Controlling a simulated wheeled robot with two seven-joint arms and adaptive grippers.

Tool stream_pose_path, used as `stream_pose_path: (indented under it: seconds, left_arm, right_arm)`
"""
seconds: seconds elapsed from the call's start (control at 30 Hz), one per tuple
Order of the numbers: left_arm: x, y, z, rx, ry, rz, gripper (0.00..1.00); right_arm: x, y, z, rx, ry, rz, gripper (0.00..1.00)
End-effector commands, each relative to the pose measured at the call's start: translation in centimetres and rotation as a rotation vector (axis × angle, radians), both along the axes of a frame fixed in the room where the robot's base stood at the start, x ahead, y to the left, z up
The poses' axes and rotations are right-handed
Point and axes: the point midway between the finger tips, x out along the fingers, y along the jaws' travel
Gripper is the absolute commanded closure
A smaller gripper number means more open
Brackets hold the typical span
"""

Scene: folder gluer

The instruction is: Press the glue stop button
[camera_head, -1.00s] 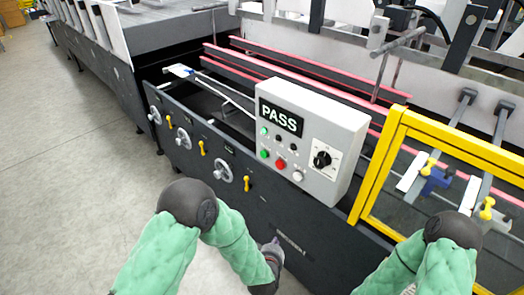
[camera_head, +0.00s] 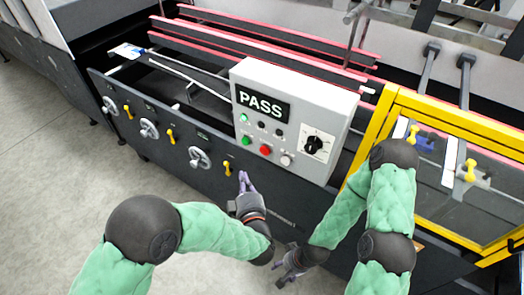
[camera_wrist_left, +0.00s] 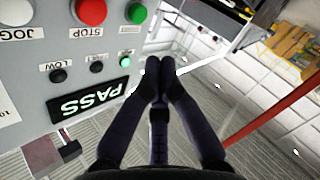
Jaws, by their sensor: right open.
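The grey control box (camera_head: 322,159) carries a PASS display, a dial and several buttons. Its red button (camera_head: 265,149) sits between a green and a white one; in the left wrist view the red button (camera_wrist_left: 92,11), labelled STOP, is partly cut off at the top edge. My left gripper (camera_head: 245,180) is below and in front of the box, apart from it. In the left wrist view its fingertips (camera_wrist_left: 160,72) are together, with nothing seen between them, to the right of the PASS display. My right gripper (camera_head: 284,276) is open and low, near the machine's front panel.
A yellow-framed guard (camera_head: 380,115) stands right of the box. Handwheels (camera_head: 198,158) and yellow levers (camera_head: 171,136) stick out of the dark front panel at left. Open floor (camera_head: 60,180) lies at the left.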

Motion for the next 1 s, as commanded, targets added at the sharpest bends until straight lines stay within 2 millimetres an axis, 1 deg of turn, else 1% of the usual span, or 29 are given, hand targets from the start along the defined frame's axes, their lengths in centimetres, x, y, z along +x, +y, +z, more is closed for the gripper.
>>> stream_pose_path:
  seconds: [0.13, 0.27, 0.7, 0.83, 1.0]
  left_arm:
    - [0.3, -0.2, -0.1, 0.000, 0.000, 0.000, 1.00]
    - [1.1, -0.8, -0.1, 0.001, 0.002, 0.000, 1.00]
    - [5.5, -4.0, -0.2, -0.001, 0.000, 0.000, 1.00]
    - [6.4, -4.6, -0.2, 0.000, 0.001, -0.001, 1.00]
    - [7.0, -5.1, -0.1, 0.001, 0.002, 0.000, 1.00]
  right_arm:
    - [0.0, 0.0, -0.1, 0.000, 0.000, 0.000, 0.42]
    - [0.0, 0.0, -0.4, 0.000, 0.000, 0.000, 0.42]
    - [0.0, 0.0, -1.8, 0.000, 0.000, 0.001, 0.42]
    - [0.0, 0.0, -2.3, 0.000, 0.000, 0.000, 0.42]
    - [0.0, 0.0, -2.5, 0.000, 0.000, 0.000, 0.42]
